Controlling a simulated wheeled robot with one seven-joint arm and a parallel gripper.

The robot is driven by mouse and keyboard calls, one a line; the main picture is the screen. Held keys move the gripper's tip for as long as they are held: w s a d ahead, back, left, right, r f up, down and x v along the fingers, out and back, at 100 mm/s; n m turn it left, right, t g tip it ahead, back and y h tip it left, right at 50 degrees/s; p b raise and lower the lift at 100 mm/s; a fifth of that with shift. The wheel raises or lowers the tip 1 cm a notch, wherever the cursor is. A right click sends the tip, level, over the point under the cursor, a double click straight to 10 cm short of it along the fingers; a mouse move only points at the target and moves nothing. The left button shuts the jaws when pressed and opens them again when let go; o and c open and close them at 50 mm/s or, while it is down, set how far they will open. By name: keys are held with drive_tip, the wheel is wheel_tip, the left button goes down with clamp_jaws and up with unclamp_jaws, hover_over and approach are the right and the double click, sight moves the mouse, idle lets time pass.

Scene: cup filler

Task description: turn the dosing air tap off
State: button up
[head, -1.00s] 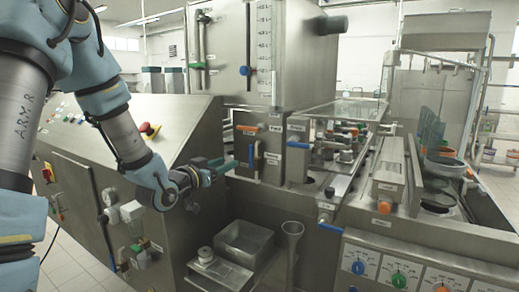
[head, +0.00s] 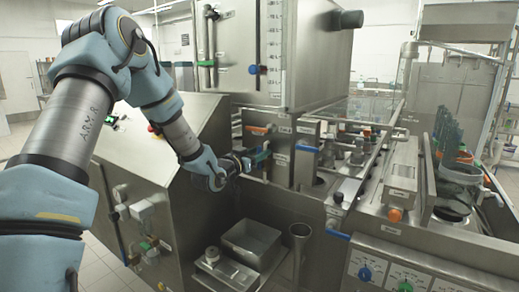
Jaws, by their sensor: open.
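Several small taps sit on the steel front below the tank, and their labels are too small to read, so I cannot tell which is the dosing air tap. One has a blue lever (head: 267,147) pointing upright, partly hidden by my gripper. Above it is a tap with an orange lever (head: 259,130) lying level. To the right is a tap with a level blue lever (head: 307,148). My gripper (head: 262,156) is open at the upright blue lever. I cannot tell whether the fingers touch or surround it.
A steel tray (head: 250,241) and a funnel-like tube (head: 299,234) stand below my gripper. Another blue lever (head: 337,234) juts out to the right. The slanted control panel (head: 150,150) lies to the left under my arm. The tank (head: 300,55) rises above.

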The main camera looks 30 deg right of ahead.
drive_tip(key=shift+d, duration=0.2)
clamp_jaws()
idle(0.3)
idle(1.1)
